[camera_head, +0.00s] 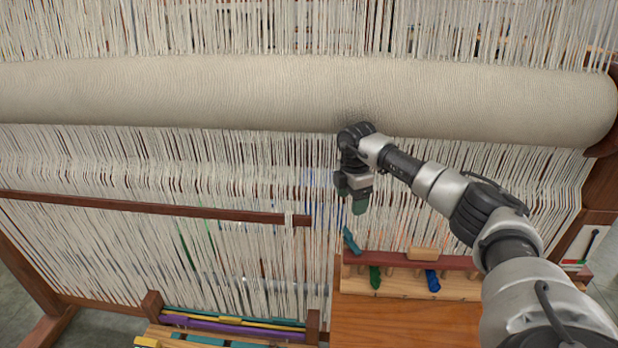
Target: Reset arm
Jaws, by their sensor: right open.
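My right gripper (356,200) hangs in front of the loom's white warp threads, pointing down, with its arm coming in from the lower right. It is open; its small size hides the gap between the fingers. A dark green patch shows at its tip, and I cannot tell whether it is a finger pad. A teal wool skein (351,240) stands tilted just below the gripper, apart from it, at the left end of the wooden rack (400,261). A green skein (375,277) and a blue skein (432,280) hang on the rack's front. My left gripper is out of view.
The loom's thick cloth roll (250,92) spans the view above the gripper. A dark wooden bar (150,207) crosses the warp at left. A tray of colored strips (235,326) lies at lower left. The wooden bench top (400,322) is bare.

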